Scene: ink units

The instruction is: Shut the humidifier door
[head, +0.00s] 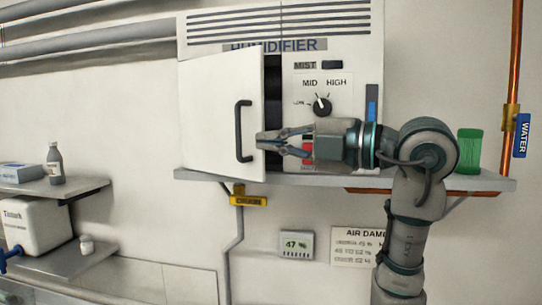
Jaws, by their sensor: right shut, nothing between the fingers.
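The white humidifier (350,50) stands on a wall shelf, with vents and a label across its top. Its white door (215,110) is hinged on the left and stands partly open, with a dark gap (273,95) along its right side. The black door handle (240,130) is upright near the door's free edge. My right gripper (261,141) is shut and empty. Its fingertips point left at the door's free edge, just right of the handle; I cannot tell if they touch the door. My left gripper is not in view.
The wall shelf (480,183) runs under the humidifier and carries a green object (469,150). A copper pipe (515,75) with a blue water tag is at the right. A bottle (55,163) and a white tank (35,225) stand on shelves at the left.

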